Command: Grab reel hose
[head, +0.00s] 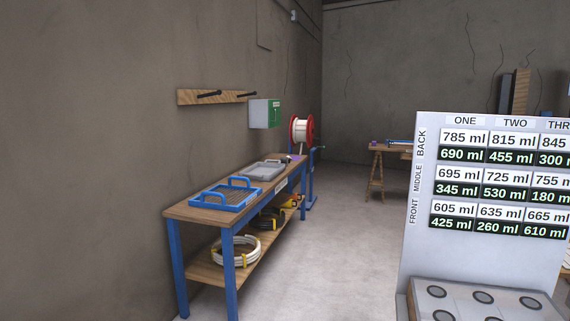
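A reel (302,131) with red flanges and a pale winding stands at the far end of the workbench, near the left wall. A pale strand hangs below it, and a blue stand (311,185) is under it. A coil of white hose (236,250) with yellow ties lies on the bench's lower shelf. A dark coil (268,218) lies behind it on the same shelf. Neither of my grippers is in view.
The workbench (185,211) with blue legs holds a blue tray (224,206) and a grey tray (253,176). A display panel (408,240) with volume readings blocks the right foreground. Grey floor (345,230) is clear between. A wooden table (374,165) stands farther back.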

